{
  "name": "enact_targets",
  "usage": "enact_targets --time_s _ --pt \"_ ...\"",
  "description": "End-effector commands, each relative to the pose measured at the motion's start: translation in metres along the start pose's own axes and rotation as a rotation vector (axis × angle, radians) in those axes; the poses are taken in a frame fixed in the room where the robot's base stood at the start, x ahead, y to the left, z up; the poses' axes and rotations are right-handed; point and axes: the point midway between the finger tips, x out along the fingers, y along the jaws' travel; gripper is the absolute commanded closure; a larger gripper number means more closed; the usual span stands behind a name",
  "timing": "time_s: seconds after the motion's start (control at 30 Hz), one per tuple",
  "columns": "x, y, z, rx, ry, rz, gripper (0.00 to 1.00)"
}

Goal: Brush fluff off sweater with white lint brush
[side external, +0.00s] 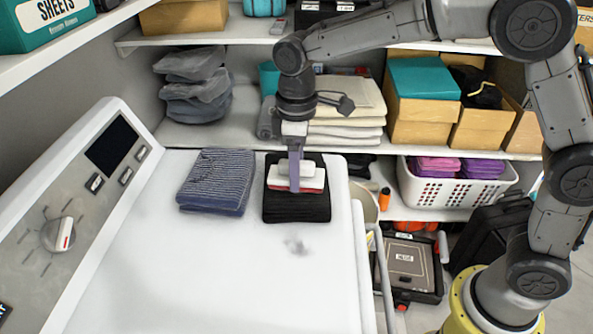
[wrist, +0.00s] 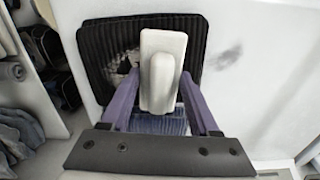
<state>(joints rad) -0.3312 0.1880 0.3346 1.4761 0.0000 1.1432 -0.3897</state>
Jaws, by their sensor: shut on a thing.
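A black folded sweater (side external: 297,208) lies on the white machine top. In the wrist view the ribbed black sweater (wrist: 196,40) has a pale grey fluff patch (wrist: 121,66), partly hidden by the brush and a finger. My gripper (side external: 295,178) is over the sweater, its purple fingers shut on the white lint brush (side external: 311,181). The brush has a red strip along its lower edge and is at the sweater's top; I cannot tell whether it touches. The wrist view shows the white brush handle (wrist: 163,62) between the gripper's fingers (wrist: 160,98).
A blue striped folded garment (side external: 213,182) lies just left of the sweater. A grey smudge (side external: 297,246) marks the white machine top (side external: 220,280), which is otherwise clear in front. A control panel (side external: 75,215) rises at left. Shelves behind hold towels (side external: 345,112), boxes and a white basket (side external: 455,192).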

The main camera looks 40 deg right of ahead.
Motion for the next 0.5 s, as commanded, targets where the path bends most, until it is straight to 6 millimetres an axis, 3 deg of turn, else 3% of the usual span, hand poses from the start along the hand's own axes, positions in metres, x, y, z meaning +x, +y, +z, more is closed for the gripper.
enact_targets --time_s 0.5 --pt "0.000 0.048 -0.006 0.002 0.000 0.000 0.90"
